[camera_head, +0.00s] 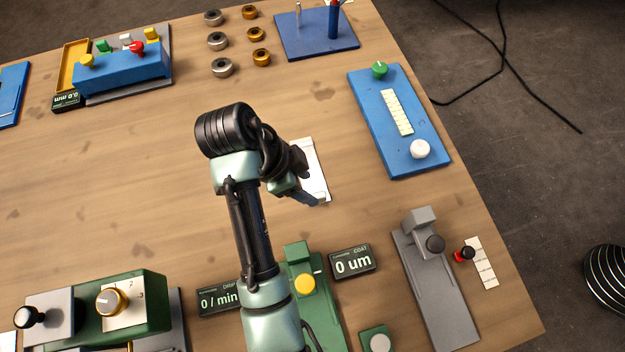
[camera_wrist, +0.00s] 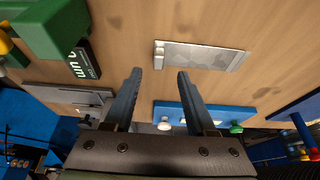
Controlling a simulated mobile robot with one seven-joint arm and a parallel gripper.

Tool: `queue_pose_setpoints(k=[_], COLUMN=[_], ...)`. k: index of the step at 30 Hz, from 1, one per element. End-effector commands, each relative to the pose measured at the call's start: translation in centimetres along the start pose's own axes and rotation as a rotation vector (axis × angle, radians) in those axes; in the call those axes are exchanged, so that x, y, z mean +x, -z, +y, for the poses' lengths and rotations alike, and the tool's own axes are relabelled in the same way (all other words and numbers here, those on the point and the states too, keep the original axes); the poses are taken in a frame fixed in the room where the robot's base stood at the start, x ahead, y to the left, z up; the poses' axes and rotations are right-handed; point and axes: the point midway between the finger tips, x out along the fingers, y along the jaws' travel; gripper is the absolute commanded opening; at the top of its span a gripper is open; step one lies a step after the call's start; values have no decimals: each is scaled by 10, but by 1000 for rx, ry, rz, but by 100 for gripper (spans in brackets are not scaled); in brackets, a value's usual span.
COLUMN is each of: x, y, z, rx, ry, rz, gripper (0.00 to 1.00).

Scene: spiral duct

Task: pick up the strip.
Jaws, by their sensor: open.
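The strip (camera_wrist: 200,56) is a flat, mottled grey metal piece with paler ends. It lies on the wooden table, beyond and to the right of my fingertips in the wrist view. In the head view the strip (camera_head: 316,172) is partly hidden behind my arm. My gripper (camera_wrist: 159,74) is open, with nothing between its two blue-grey fingers. In the head view my gripper (camera_head: 307,197) is near the lower end of the strip, and whether it touches cannot be told.
A blue panel (camera_head: 372,119) with green and white knobs stands right of the strip. A grey device (camera_head: 438,290) and a green device with a yellow button (camera_head: 305,284) stand nearer. A display (camera_head: 353,262) reads 0 um.

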Motion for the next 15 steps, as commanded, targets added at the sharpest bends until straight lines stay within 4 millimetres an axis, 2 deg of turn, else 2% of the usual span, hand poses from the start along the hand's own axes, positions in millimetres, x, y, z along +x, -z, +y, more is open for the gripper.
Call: queue_pose_setpoints(k=[4,11,15], x=[11,45,54], y=[1,0,0], z=[2,4,3], rx=[-1,-1,-1], ry=[-3,-3,0], rz=[-1,-1,-1], gripper=[56,56,56])
